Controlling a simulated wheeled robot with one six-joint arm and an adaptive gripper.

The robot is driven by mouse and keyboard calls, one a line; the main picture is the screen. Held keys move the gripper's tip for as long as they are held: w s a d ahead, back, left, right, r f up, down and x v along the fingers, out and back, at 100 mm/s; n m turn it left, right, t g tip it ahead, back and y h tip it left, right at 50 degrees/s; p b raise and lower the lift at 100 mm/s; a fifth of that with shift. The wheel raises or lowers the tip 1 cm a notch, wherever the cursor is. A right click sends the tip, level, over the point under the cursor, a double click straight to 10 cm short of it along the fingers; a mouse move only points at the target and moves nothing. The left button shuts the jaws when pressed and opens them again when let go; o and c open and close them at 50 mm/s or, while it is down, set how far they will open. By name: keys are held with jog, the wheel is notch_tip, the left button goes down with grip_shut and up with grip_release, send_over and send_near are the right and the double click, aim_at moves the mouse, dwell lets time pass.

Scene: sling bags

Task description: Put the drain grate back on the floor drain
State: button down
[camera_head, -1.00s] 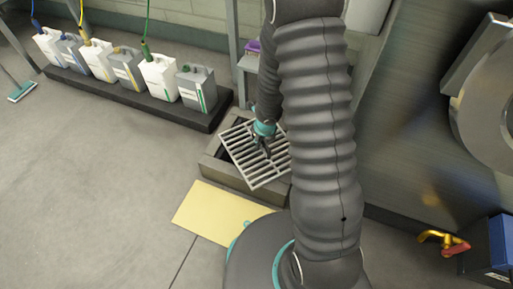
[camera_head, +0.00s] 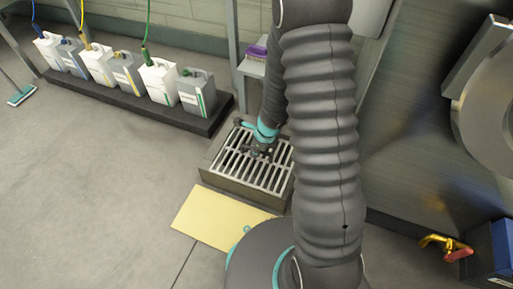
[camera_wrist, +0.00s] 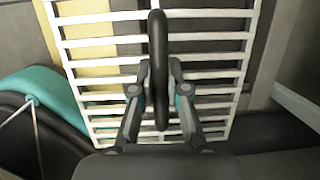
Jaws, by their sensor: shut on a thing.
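The drain grate (camera_head: 268,175) is a light metal grid of parallel bars. I cannot tell whether the grate is fully seated. My arm hides the frame's right side.
A yellow sheet (camera_head: 220,217) lies on the floor in front of the drain. Several jugs (camera_head: 157,80) stand on a dark platform (camera_head: 130,103) at the back left. A red-handled brass tap (camera_head: 443,245) is at the right.

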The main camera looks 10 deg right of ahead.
jog(key=w+f, duration=0.2)
jog(key=w, duration=0.1)
jog(key=w+d+f+p, duration=0.1)
jog(key=w+f, duration=0.1)
jog(key=w, duration=0.1)
jog(key=w+d+f+p, duration=0.1)
jog(key=w+f, duration=0.1)
jog(key=w, duration=0.1)
jog(key=shift+w+d, duration=0.2)
jog(key=shift+w, duration=0.1)
jog(key=shift+s+d+b+x, duration=0.2)
jog(key=shift+b+x, duration=0.25)
jog(key=shift+x, duration=0.5)
jog(key=shift+s+d+b+x, duration=0.15)
jog(key=shift+b+x, duration=0.3)
jog(key=shift+x, duration=0.55)
jog(key=shift+f, duration=0.15)
jog(key=c, duration=1.2)
grip_release()
jog(key=p+v, duration=0.4)
jog(key=v, duration=0.8)
